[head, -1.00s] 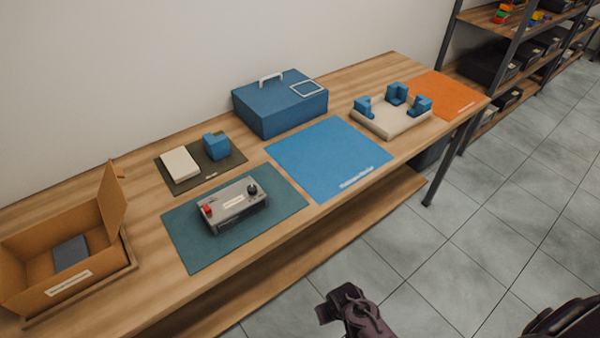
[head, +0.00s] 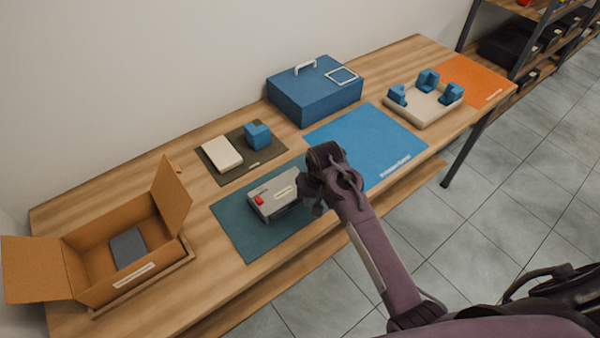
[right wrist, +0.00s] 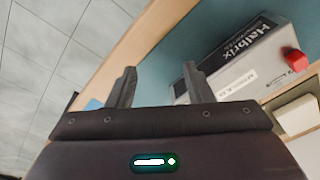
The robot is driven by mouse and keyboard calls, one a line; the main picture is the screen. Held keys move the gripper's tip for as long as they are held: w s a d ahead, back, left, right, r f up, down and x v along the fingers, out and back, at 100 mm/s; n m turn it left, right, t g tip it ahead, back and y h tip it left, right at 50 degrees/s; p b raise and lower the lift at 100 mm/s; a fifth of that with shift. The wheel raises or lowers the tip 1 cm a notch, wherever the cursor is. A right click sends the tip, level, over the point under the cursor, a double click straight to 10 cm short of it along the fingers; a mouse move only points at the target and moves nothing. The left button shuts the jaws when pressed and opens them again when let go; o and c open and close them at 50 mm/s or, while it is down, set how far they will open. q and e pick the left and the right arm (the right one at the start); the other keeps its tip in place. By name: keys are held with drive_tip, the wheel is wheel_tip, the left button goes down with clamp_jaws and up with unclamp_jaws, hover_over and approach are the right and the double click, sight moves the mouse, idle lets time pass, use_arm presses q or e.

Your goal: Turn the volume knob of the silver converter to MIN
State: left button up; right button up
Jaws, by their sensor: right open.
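The silver converter (head: 274,198) lies on a dark teal mat (head: 241,236) on the wooden table. A red part (head: 258,200) shows at its left end. My right gripper (head: 312,196) is at the converter's right end and hides that end, including the black knob, in the head view. In the right wrist view the converter (right wrist: 240,65) lies beyond and right of the fingers, with its dark labelled side and the red part (right wrist: 296,60) showing. The right gripper's fingers (right wrist: 160,88) are apart with nothing between them. The left gripper is not in view.
An open cardboard box (head: 75,270) stands at the left. Behind the converter is a dark mat with a white block (head: 222,154) and a blue block (head: 257,135). A blue case (head: 315,92), blue mat (head: 395,145) and beige tray (head: 425,108) lie further right.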

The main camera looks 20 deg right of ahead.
drive_tip(key=w+r+m, duration=0.1)
drive_tip(key=w+r, duration=0.1)
drive_tip(key=w, duration=0.1)
drive_tip(key=w+a+r+m, duration=0.1)
drive_tip(key=w+r, duration=0.2)
drive_tip(key=w+a+r+m+g, duration=0.1)
drive_tip(key=w+r, duration=0.1)
drive_tip(key=w, duration=0.1)
drive_tip(key=shift+w+a+r+p, duration=0.1)
drive_tip(key=shift+w+r+p, duration=0.2)
drive_tip(key=shift+p, duration=0.1)
wheel_tip(320, 180, down, 7)
drive_tip(key=shift+f+p, duration=0.2)
drive_tip(key=shift+p, duration=0.4)
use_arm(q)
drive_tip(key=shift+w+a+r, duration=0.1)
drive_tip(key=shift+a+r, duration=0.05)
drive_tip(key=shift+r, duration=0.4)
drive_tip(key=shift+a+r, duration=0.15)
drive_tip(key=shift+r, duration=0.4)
use_arm(e)
drive_tip(key=shift+s, duration=0.1)
drive_tip(key=shift+c, duration=0.4)
drive_tip(key=c, duration=0.9)
